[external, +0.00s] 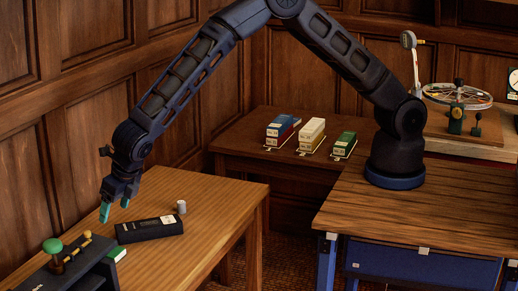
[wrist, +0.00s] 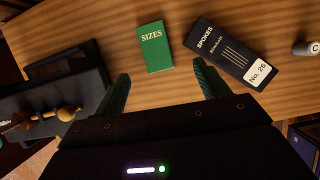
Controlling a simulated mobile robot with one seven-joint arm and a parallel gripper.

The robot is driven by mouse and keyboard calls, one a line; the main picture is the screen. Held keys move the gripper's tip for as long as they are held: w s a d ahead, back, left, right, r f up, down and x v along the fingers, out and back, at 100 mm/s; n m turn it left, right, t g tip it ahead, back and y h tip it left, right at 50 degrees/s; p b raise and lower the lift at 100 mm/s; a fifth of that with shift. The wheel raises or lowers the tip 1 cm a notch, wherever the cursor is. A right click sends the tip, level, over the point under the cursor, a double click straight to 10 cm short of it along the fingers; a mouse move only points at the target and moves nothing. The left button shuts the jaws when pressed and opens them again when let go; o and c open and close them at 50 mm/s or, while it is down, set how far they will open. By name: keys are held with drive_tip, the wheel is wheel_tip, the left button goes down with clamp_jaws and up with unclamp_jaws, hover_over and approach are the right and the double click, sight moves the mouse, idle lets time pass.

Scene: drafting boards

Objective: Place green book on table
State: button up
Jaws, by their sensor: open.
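The green book (wrist: 154,46), with "SIZES" on its cover, lies flat on the wooden table (external: 208,240). In the external view, the green book (external: 118,254) shows only in part, beside the black device at lower left. My gripper (external: 115,211) is open and empty, above the table. In the wrist view, my gripper (wrist: 160,72) has its two teal fingers spread wide, with the book ahead of the gap between them. Nothing is between the fingers.
A black "SPOKES" box (external: 150,229) lies to the right of the book, and a small grey cylinder (external: 181,207) stands beyond it. A black device (external: 75,268) with brass parts and a green knob stands at lower left. The table's right side is bare.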

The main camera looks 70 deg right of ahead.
drive_tip(key=s+d+r+m+h, duration=0.1)
drive_tip(key=d+r+m, duration=0.5)
drive_tip(key=d+r, duration=0.7)
drive_tip(key=s+d+r+m, duration=0.1)
drive_tip(key=d+r+m, duration=0.5)
drive_tip(key=d+r, duration=0.75)
drive_tip(key=s+d+r+m, duration=0.3)
drive_tip(key=s+d+m, duration=0.5)
drive_tip(key=d, duration=0.5)
drive_tip(key=s+d+r+m, duration=0.45)
drive_tip(key=s+d, duration=0.45)
drive_tip(key=d, duration=0.4)
drive_tip(key=s+d+f+m, duration=0.1)
drive_tip(key=s+d+m, duration=0.1)
drive_tip(key=s, duration=0.4)
drive_tip(key=s+d+f+m, duration=0.1)
drive_tip(key=s+d+m, duration=0.2)
drive_tip(key=s+m, duration=0.2)
drive_tip(key=s+d+f+m+y, duration=0.1)
drive_tip(key=s+d+m, duration=0.1)
drive_tip(key=s+m, duration=0.2)
drive_tip(key=s, duration=0.3)
drive_tip(key=shift+d+f, duration=0.2)
drive_tip(key=shift+d, duration=0.2)
